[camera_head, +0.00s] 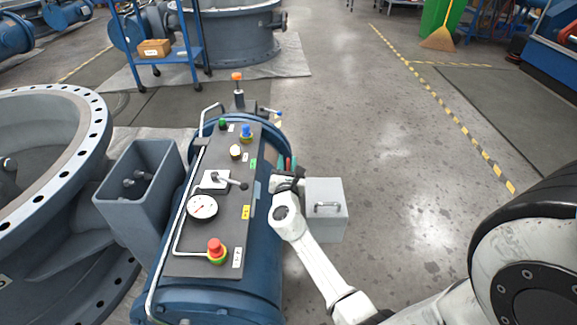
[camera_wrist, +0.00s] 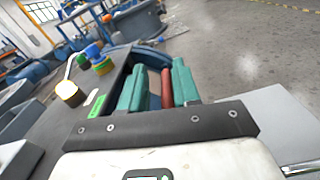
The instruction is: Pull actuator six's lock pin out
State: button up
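The actuator is a blue cylindrical body (camera_head: 232,296) with a dark sloped control panel (camera_head: 190,262). My gripper (camera_head: 287,163) is at the panel's right side, with its teal fingers pointing away from the head camera. In the wrist view my gripper (camera_wrist: 160,88) has its fingers apart. A red rod-like piece (camera_wrist: 167,89) stands between them, close to the right finger, with a gap toward the left one. It could be the lock pin; its lower end is hidden behind the gripper's black plate. The actuator's number is not readable.
The panel carries a gauge (camera_head: 202,207), a lever (camera_head: 231,181), a red button (camera_head: 216,249) and several smaller knobs. A grey open bin (camera_head: 121,194) is left, a grey box with a handle (camera_head: 333,221) right. An orange-topped post (camera_head: 238,92) stands behind.

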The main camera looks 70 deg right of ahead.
jog(key=shift+o, duration=0.9)
jog(key=shift+f, duration=0.1)
jog(key=shift+s, duration=0.1)
jog(key=shift+s+a, duration=0.1)
jog(key=shift+a, duration=0.1)
jog(key=p+v, duration=0.2)
jog(key=v, duration=0.8)
jog(key=shift+a, duration=0.2)
